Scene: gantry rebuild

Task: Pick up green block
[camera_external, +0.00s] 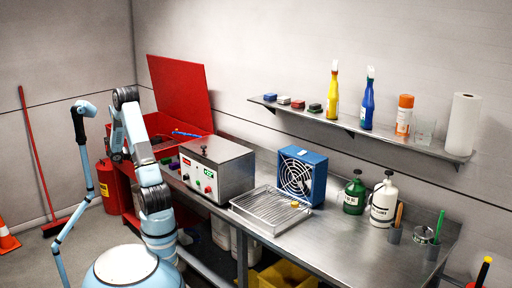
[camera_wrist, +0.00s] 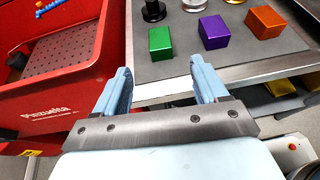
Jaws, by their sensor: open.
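The green block (camera_wrist: 160,43) lies on the grey mat at the bench edge in the wrist view. A purple block (camera_wrist: 214,32) and an orange block (camera_wrist: 264,22) lie in a row to its right. My gripper (camera_wrist: 164,82) is open and empty, its two light-blue fingers pointing toward the green block and apart from it. The green block sits beyond the fingertips, between them in the picture. In the external view my arm stands at the left end of the bench, and I cannot clearly make out the green block or the gripper jaws there.
A red parts washer (camera_wrist: 50,75) stands left of the blocks, its lid (camera_external: 180,92) raised. A black object (camera_wrist: 153,10) stands just behind the green block. A steel machine (camera_external: 218,163), a wire tray (camera_external: 271,208) and a blue fan box (camera_external: 300,175) occupy the bench.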

